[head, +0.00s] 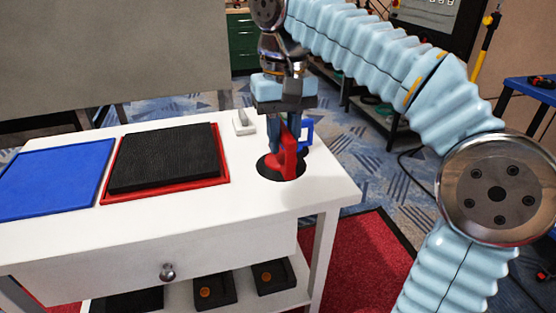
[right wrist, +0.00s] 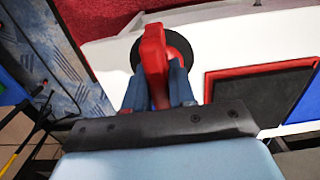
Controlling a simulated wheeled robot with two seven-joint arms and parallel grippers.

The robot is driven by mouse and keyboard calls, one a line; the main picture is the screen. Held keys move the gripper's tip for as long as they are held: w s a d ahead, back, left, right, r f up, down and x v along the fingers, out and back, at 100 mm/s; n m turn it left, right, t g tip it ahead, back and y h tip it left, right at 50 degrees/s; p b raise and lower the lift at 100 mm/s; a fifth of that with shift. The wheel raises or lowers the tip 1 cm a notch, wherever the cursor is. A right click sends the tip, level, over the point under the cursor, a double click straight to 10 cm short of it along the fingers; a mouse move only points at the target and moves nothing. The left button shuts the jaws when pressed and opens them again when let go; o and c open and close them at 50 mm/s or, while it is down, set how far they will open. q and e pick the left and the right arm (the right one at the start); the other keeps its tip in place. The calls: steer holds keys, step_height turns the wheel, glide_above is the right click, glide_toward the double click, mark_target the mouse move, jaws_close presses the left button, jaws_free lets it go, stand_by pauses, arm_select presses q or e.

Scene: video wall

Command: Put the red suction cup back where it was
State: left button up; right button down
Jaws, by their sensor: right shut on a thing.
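The red suction cup (head: 289,158) is at the right end of the white table (head: 236,216), upright over a black round disc (head: 267,169). I cannot tell whether it rests on the disc or is held just above it. My right gripper (head: 282,146) points down from above and is shut on the red handle. In the right wrist view the red handle (right wrist: 154,48) stands between the two blue-grey fingers, with the black disc (right wrist: 181,50) around and beyond it. My left gripper is not in view.
A blue loop-shaped thing (head: 307,134) shows just behind the gripper. A small white block with a grey upright (head: 243,124) stands behind to the left. Left of the cup lie a black panel (head: 165,157) on a red tray (head: 218,177), then a blue tray (head: 50,182).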

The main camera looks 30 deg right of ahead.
steer(key=w+d+f, duration=0.1)
steer(key=w+f, duration=0.1)
steer(key=f, duration=0.1)
steer(key=w+d+f, duration=0.1)
steer(key=w+f, duration=0.1)
steer(key=f, duration=0.1)
steer(key=w+d+f, duration=0.1)
steer(key=w+f, duration=0.1)
steer(key=f, duration=0.1)
steer(key=shift+w, duration=0.1)
steer(key=shift+f, duration=0.4)
steer(key=shift+f, duration=0.1)
steer(key=c, duration=0.9)
jaws_free()
steer(key=shift+c, duration=0.2)
step_height(320, 180, up, 12)
